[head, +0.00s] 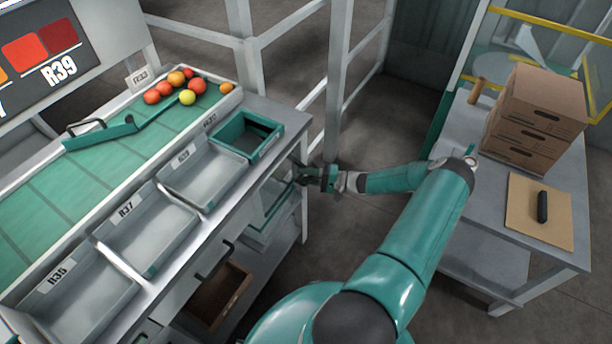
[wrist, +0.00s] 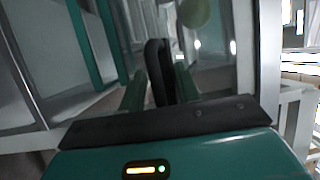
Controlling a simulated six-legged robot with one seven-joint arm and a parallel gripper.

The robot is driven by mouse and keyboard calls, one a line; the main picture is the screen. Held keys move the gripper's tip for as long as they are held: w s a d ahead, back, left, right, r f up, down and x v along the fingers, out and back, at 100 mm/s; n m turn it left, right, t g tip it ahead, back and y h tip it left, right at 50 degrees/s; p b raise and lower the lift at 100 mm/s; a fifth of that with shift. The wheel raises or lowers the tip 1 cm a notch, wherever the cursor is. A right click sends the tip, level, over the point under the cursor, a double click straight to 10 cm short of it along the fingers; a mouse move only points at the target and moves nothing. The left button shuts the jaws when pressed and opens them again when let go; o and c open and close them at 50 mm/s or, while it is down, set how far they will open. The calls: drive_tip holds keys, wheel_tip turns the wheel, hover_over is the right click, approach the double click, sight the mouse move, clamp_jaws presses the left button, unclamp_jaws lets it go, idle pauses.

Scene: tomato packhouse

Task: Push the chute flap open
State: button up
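A clear panel with green edges (head: 268,206) hangs under the right end of the sorting bench. It may be the chute flap, but I cannot tell for sure. My gripper (head: 300,173) is at the bench's right end, close beside this panel. In the wrist view, the two green fingers of my gripper (wrist: 160,88) stand apart, one each side of an upright black loop handle (wrist: 155,60). I cannot tell whether they touch it. Grey, glassy panels with green edges (wrist: 95,45) show beyond the fingers.
A green-rimmed bin (head: 226,143) and grey bins (head: 145,228) line the bench. Several tomatoes (head: 187,97) lie on the green belt (head: 80,182). A white post (head: 338,75) stands behind my gripper. Boxes (head: 535,115) sit on the right table (head: 463,128). The floor between is clear.

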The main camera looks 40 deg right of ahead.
drive_tip(key=shift+s, duration=0.15)
drive_tip(key=v, duration=1.3)
drive_tip(key=shift+s+d, duration=0.15)
drive_tip(key=shift+d, duration=0.15)
